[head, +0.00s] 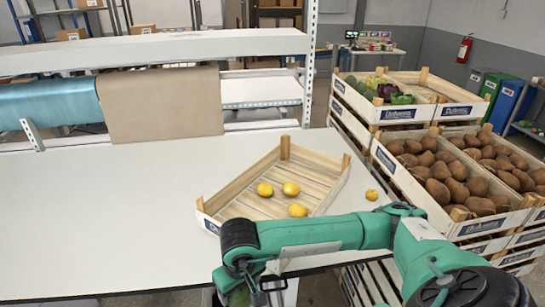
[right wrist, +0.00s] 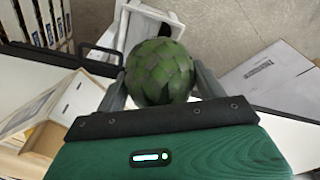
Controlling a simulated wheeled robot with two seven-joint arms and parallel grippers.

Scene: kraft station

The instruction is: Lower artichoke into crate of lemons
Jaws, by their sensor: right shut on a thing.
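The artichoke (right wrist: 160,72) is green and scaly. In the right wrist view it sits between both fingers of my right gripper (right wrist: 160,85), which is shut on it. In the head view the right gripper (head: 246,284) is at the bottom edge, in front of the crate and near the table's front edge, with a little of the artichoke (head: 238,297) showing. The shallow wooden crate of lemons (head: 240,186) lies on the table, with three lemons (head: 291,189) inside. My left gripper is not in view.
A yellow fruit (head: 371,195) lies on the table right of the crate. Stacked crates of brown potatoes (head: 455,180) and a crate of vegetables (head: 380,88) stand at the right. The white table (head: 110,220) is clear left of the crate. A shelf (head: 160,48) runs behind.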

